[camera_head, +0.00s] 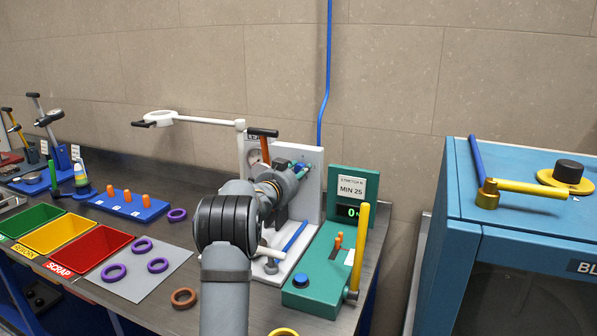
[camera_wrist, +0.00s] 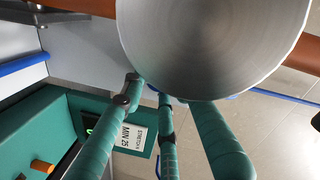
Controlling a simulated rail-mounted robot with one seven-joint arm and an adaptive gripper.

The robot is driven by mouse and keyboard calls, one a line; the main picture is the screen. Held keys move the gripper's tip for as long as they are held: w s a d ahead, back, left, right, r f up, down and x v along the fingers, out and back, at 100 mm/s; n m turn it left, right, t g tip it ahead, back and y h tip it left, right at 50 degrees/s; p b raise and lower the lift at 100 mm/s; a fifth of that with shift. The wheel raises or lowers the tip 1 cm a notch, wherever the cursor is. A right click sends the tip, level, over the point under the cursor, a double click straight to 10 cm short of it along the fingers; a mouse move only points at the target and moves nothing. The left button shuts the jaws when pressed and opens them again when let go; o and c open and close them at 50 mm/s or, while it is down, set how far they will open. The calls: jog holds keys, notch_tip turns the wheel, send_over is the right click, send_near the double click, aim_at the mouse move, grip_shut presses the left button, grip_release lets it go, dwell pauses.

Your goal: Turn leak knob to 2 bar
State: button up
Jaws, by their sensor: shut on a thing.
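The white leak panel (camera_head: 311,203) stands upright at the back of the bench, with its sign partly hidden. Its round gauge (camera_head: 254,158) shows behind my arm, but the reading is too small to tell. My gripper (camera_head: 300,168) is at the upper right of this panel, shut on what seems to be the leak knob, which is mostly hidden. In the wrist view, the teal fingers (camera_wrist: 160,95) reach up to a large grey metal disc (camera_wrist: 215,40) that blocks much of the picture. The knob's setting cannot be read.
A lever with a black handle (camera_head: 263,132) rises close beside my wrist. The green stretch station (camera_head: 313,290) with a yellow lever (camera_head: 358,245) stands to the right. A lamp arm (camera_head: 205,121) extends left. Purple rings (camera_head: 115,272) lie on a grey mat (camera_head: 182,250).

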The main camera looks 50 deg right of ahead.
jog(key=shift+w+a+f, duration=0.1)
jog(key=shift+w, duration=0.05)
jog(key=o, duration=0.9)
jog(key=shift+c, duration=0.2)
jog(key=v, duration=1.2)
jog(key=x, duration=1.2)
